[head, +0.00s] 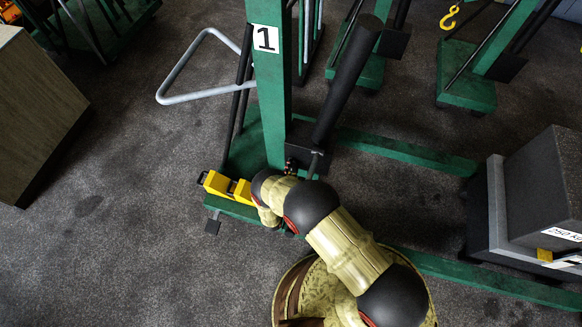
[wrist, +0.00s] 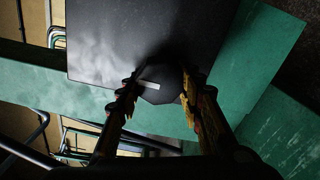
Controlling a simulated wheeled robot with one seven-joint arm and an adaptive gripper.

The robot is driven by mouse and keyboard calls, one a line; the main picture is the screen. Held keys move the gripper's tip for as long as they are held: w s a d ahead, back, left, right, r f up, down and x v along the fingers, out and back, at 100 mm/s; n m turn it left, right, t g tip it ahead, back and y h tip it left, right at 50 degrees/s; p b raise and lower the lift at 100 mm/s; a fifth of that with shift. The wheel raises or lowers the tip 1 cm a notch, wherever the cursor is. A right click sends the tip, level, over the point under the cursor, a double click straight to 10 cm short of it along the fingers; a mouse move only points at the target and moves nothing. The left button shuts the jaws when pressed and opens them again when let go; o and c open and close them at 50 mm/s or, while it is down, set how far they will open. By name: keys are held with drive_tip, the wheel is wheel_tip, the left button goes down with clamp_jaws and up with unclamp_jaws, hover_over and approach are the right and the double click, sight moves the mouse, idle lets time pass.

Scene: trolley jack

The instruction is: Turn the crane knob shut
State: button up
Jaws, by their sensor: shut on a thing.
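The crane knob (wrist: 161,90) is a dark, many-sided knob in the wrist view, on the face of a dark block (wrist: 145,40). A pale bar-shaped mark (wrist: 148,85) shows beside it. My gripper (wrist: 160,86) is shut on the knob, with one yellowish, toothed finger on its left and one on its right. In the head view the crane's green post (head: 273,110) carries a white label with a 1 (head: 266,39). The black pump block (head: 304,147) sits at its foot. The knob cannot be made out there, as my arm covers that area.
A black cylinder (head: 347,80) slants up beside the post. A grey handle loop (head: 185,75) sticks out left. A yellow part (head: 217,184) lies low at left. Dark weights (head: 545,185) stand at right, a wooden box (head: 35,115) at far left. Floor at lower left is clear.

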drive_tip(key=shift+f, duration=0.1)
drive_tip(key=o, duration=1.1)
drive_tip(key=shift+o, duration=0.4)
drive_tip(key=v, duration=1.2)
